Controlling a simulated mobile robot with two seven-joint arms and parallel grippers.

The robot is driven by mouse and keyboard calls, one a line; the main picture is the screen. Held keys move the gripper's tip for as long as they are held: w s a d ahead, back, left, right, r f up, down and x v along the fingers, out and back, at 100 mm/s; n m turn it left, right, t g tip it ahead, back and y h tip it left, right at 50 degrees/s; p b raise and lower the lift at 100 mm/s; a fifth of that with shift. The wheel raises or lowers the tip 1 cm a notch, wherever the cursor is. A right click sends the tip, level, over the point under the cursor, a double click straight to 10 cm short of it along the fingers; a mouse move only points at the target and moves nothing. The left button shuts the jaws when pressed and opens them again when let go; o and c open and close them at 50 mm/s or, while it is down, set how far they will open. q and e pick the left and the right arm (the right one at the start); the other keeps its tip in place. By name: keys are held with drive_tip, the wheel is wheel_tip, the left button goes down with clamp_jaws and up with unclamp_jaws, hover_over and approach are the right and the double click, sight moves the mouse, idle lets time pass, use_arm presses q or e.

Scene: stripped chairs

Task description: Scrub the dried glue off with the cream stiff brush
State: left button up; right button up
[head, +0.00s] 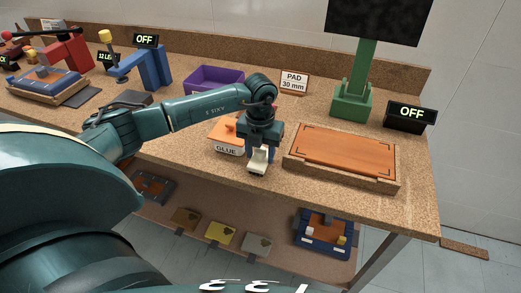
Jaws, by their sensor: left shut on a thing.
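My left gripper (261,143) reaches in from the left and points down near the bench's front edge. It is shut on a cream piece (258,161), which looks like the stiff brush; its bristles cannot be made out. An orange-brown board (345,149) lies in a wooden tray (343,175) to the right, apart from the brush. I cannot make out dried glue on it. My right gripper is not in view.
A purple bin (214,78), a PAD 30 mm sign (294,82) and a green monitor stand (353,98) are behind. A black OFF box (411,115) is at right. Red and blue presses (150,66) stand at left. The lower shelf holds several pads and a blue tray (322,246).

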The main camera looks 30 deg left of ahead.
use_arm(q)
drive_tip(key=shift+r+p, duration=2.9)
drive_tip(key=shift+r, duration=1.15)
